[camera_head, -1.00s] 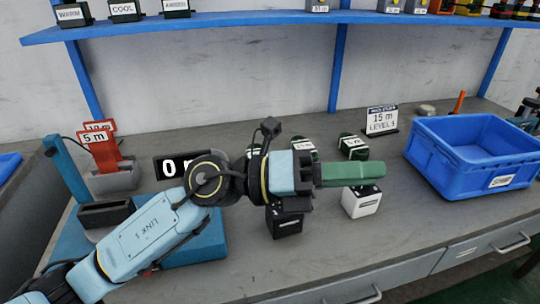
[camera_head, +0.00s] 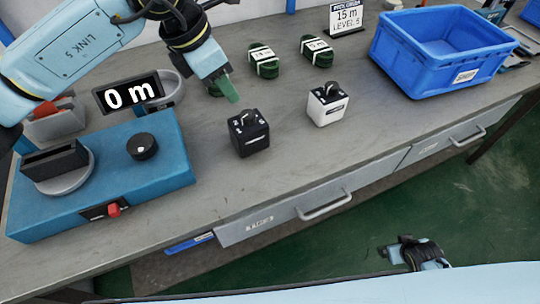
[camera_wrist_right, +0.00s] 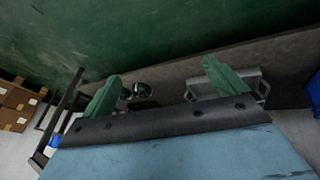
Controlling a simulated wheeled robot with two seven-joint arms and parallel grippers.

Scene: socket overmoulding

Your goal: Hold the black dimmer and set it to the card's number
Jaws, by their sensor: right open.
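The black dimmer (camera_head: 249,134), a small box with a knob on top, stands upright on the grey bench in the head view. My left gripper (camera_head: 229,92) is above and just behind it, green fingertips pointing down. The fingers overlap from this side, so I cannot tell whether they are apart; contact with the dimmer is not clear. The card (camera_head: 347,17) at the back reads 15 m, LEVEL 5. The dimmer's present setting is too small to read. My right gripper (camera_wrist_right: 163,88) is open and empty in the right wrist view, facing the bench front and green floor.
A white dimmer (camera_head: 327,106) stands right of the black one. Green cable coils (camera_head: 263,60) lie behind. A blue bin (camera_head: 440,62) is at right. Bench front is clear.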

